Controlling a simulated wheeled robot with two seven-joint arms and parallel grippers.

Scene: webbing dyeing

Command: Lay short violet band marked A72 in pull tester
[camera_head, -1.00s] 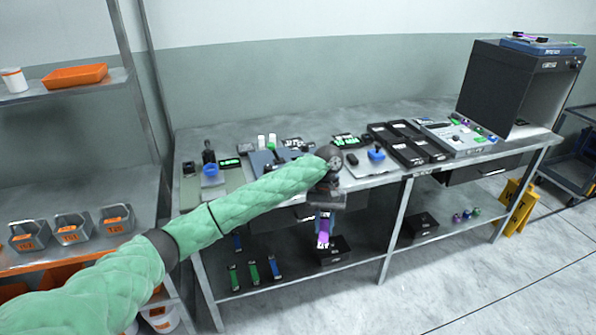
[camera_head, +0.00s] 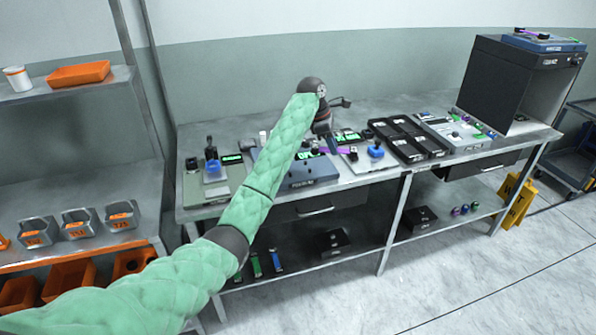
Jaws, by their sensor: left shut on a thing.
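The left arm, in a green sleeve, reaches over the bench. Its dark gripper (camera_head: 329,136) is shut on the short violet band (camera_head: 336,150). The band is low over the bench, beside the right end of a blue-grey device (camera_head: 313,176), which may be the pull tester; its front label is too small to read. I cannot tell whether the band touches the device. The marking A72 cannot be read. My arm hides part of the device's left side. My right gripper is not in view.
A grey plate with a blue knob (camera_head: 375,150) stands right of the band. Black trays (camera_head: 407,150) and a panel of small coloured pieces (camera_head: 455,133) lie farther right, before a dark cabinet (camera_head: 497,84). Another fixture with a blue part (camera_head: 213,170) stands left.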

